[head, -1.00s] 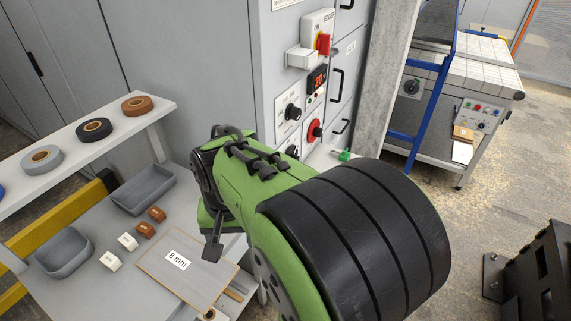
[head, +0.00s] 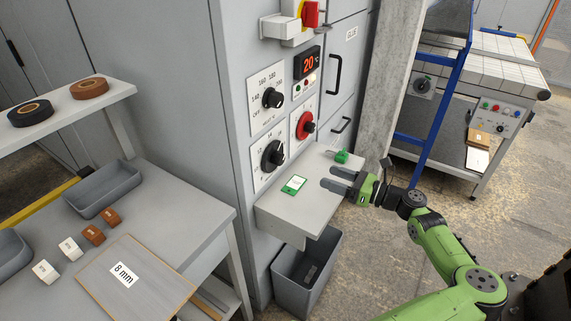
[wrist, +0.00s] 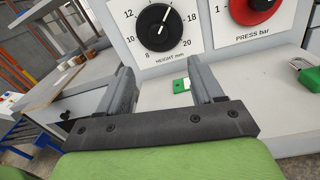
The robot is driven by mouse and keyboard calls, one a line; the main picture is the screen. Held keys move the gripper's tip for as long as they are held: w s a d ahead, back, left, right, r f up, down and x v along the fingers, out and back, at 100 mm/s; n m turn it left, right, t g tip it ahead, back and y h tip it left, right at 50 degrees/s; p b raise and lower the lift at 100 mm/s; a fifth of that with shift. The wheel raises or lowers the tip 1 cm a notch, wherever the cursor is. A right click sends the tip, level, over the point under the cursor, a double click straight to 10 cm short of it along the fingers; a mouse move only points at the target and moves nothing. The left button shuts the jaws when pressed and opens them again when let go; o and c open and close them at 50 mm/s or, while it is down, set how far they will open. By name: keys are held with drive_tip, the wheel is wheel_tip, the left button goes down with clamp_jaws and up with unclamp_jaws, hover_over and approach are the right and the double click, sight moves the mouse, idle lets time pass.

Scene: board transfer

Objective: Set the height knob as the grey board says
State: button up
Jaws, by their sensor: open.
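The height knob (head: 272,155) is a black dial on the grey machine panel. It also shows in the wrist view (wrist: 156,28), marked "HEIGHT mm", with its white pointer tilted up and slightly right, away from the 8 at lower left. The grey board (head: 150,271) lies on the left bench with wood-coloured edges and a white label (head: 124,274) reading "8 mm". My gripper (head: 327,177) is open and empty above the machine's small shelf, right of the knob and apart from it. In the wrist view, my gripper (wrist: 162,78) has its fingers below the dial.
A red press knob (head: 305,125) and a black temperature knob (head: 271,98) are close to the height knob. On the shelf (head: 290,210) are a green-framed tag (head: 294,185) and a green padlock (head: 342,156). A grey bin (head: 300,280) stands below.

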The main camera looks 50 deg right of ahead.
sight(283, 161)
drive_tip(key=w+b, duration=0.1)
drive_tip(key=w, duration=0.3)
drive_tip(key=w+a+b, duration=0.1)
drive_tip(key=w, duration=0.4)
drive_tip(key=w+a+b, duration=0.1)
drive_tip(key=w, duration=0.3)
drive_tip(key=shift+w+a+f, duration=0.15)
drive_tip(key=shift+w, duration=0.25)
drive_tip(key=shift+w+a+b, duration=0.1)
drive_tip(key=shift+w+b, duration=0.25)
drive_tip(key=shift+w, duration=0.25)
drive_tip(key=c, duration=1.1)
